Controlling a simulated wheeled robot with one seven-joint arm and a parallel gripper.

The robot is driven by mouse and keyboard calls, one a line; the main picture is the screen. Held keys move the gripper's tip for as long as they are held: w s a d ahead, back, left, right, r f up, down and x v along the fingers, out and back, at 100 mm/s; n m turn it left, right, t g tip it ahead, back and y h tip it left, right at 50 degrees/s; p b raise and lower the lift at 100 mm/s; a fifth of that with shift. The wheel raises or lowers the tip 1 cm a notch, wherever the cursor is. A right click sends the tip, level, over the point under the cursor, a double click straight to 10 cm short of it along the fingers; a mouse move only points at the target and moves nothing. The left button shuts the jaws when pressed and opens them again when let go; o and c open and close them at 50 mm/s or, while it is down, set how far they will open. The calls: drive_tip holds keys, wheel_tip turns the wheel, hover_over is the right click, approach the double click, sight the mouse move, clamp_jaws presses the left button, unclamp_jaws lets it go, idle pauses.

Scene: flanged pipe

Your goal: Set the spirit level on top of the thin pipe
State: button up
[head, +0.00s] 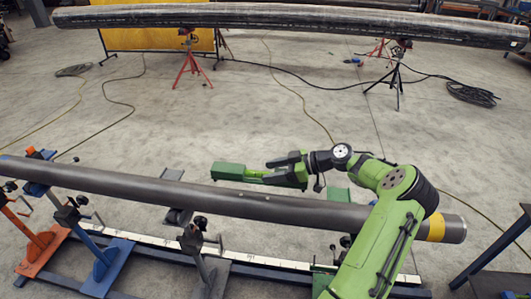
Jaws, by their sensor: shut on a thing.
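The thin pipe (160,189) is a long grey tube that runs across the lower half of the head view, with a yellow band near its right end. My gripper (268,170) reaches in from the right, and its dark jaws are shut on the green spirit level (228,171). The level lies roughly lengthwise with the pipe and shows just beyond the pipe's far side in the picture. A gap of floor shows between them, and its height over the pipe is hard to tell. The jaws hide part of its right half.
Orange (40,246), blue (104,262) and grey (205,268) stands are at the thin pipe, above a long floor rail. A thick dark pipe (290,18) rests on tripods at the back. Cables cross the floor. A dark table (497,262) is at the right edge.

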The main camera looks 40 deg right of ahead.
drive_tip(key=shift+d+r, duration=0.2)
drive_tip(key=shift+r, duration=0.05)
drive_tip(key=shift+s+f+b, duration=0.2)
drive_tip(key=shift+f+b, duration=0.2)
drive_tip(key=shift+f, duration=0.1)
drive_tip(key=shift+s+f+b, duration=0.15)
drive_tip(key=shift+f+b, duration=0.2)
drive_tip(key=shift+f, duration=0.1)
drive_tip(key=shift+w+f+b, duration=0.2)
drive_tip(key=shift+f+b, duration=0.2)
drive_tip(key=shift+f, duration=0.45)
drive_tip(key=shift+f+b, duration=0.9)
drive_tip(key=shift+f, duration=0.9)
drive_tip(key=shift+f+b, duration=0.4)
drive_tip(key=shift+b, duration=0.1)
drive_tip(key=shift+r, duration=0.1)
drive_tip(key=o, duration=1.5)
drive_tip(key=shift+s, duration=0.1)
